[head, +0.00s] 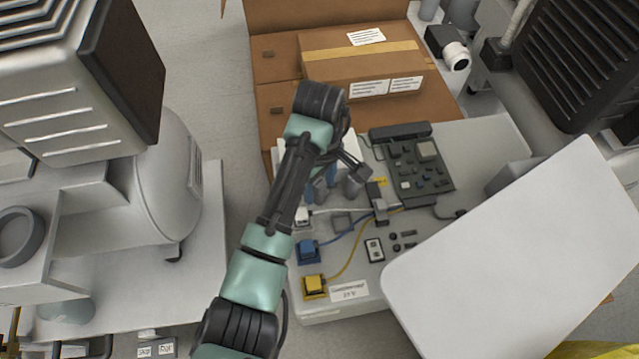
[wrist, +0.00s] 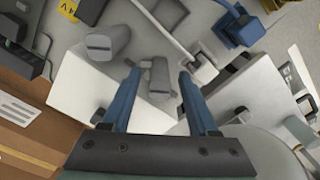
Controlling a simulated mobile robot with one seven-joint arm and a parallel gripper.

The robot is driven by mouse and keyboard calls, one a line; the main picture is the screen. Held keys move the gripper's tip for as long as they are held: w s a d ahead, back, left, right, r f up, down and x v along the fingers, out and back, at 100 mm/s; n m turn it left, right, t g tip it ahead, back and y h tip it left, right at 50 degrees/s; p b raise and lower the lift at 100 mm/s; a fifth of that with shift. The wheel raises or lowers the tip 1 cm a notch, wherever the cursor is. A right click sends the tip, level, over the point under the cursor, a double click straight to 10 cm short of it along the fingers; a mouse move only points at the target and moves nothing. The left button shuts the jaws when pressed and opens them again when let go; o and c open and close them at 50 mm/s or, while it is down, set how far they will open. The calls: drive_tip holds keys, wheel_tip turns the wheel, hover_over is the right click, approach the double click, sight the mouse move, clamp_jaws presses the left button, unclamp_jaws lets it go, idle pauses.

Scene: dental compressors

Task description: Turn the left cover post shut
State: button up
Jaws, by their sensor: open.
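In the wrist view my gripper (wrist: 158,74) is open, with one blue finger on each side of a grey cover post (wrist: 160,78). This looks like the left one of two posts. I cannot tell whether the fingers touch it. A second grey post (wrist: 107,42) stands apart, outside the fingers; it also shows in the head view (head: 352,186). In the head view my gripper (head: 320,190) points down over the grey panel, and my arm and fingers largely hide the left post.
A blue connector (head: 306,250) and a yellow connector (head: 314,287) with cables sit on the panel (head: 345,310). A dark circuit board (head: 415,165) is to the right. A white plate (head: 520,260) covers the lower right. A cardboard box (head: 360,65) lies behind.

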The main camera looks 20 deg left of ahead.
clamp_jaws()
drive_tip(key=shift+r+p, duration=0.2)
drive_tip(key=shift+p, duration=0.5)
drive_tip(key=p, duration=0.2)
drive_tip(key=n+p, duration=0.1)
drive_tip(key=shift+d+r+p, duration=0.1)
drive_tip(key=shift+r+p, duration=0.15)
drive_tip(key=shift+p, duration=0.15)
drive_tip(key=n+p, duration=0.2)
drive_tip(key=p, duration=0.1)
drive_tip(key=shift+f+p, duration=0.1)
drive_tip(key=shift+p, duration=0.25)
drive_tip(key=n+p, duration=0.3)
drive_tip(key=n, duration=0.1)
drive_tip(key=shift+f+p, duration=0.15)
drive_tip(key=shift+p, duration=0.15)
drive_tip(key=shift+f+n+p, duration=0.15)
drive_tip(key=shift+n+p, duration=0.65)
drive_tip(key=shift+n, duration=1.1)
